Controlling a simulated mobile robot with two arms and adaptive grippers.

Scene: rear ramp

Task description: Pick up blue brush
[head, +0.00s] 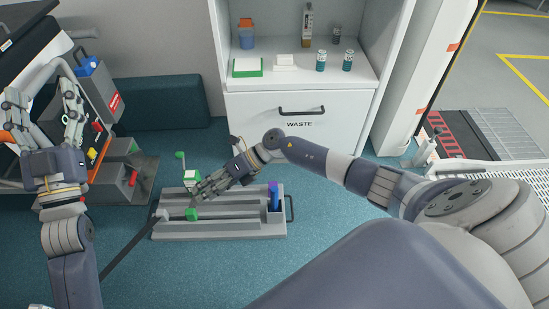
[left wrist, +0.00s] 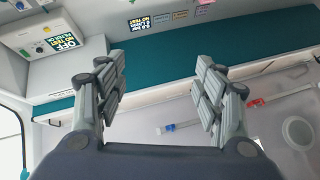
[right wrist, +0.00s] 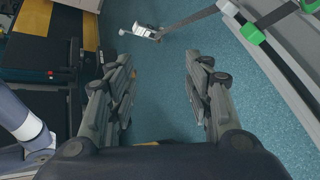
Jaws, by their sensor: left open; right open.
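A blue upright object (head: 273,195) stands in the small end compartment of a grey slotted tray (head: 225,236) on the floor; I cannot tell for sure that it is the blue brush. My right gripper (head: 202,188) is open and empty over the tray's left part, left of the blue object. It also shows open in the right wrist view (right wrist: 162,65). My left gripper (head: 43,100) is open and raised at the far left, before a cart. The left wrist view shows it empty (left wrist: 155,68), with a small blue-ended item (left wrist: 180,127) beyond it.
A white cabinet (head: 299,146) marked WASTE stands behind the tray, with bottles and boxes on its shelf. A dark cart (head: 100,95) with a blue item (head: 88,66) is at left. A dark green bench (head: 160,103) is at the back.

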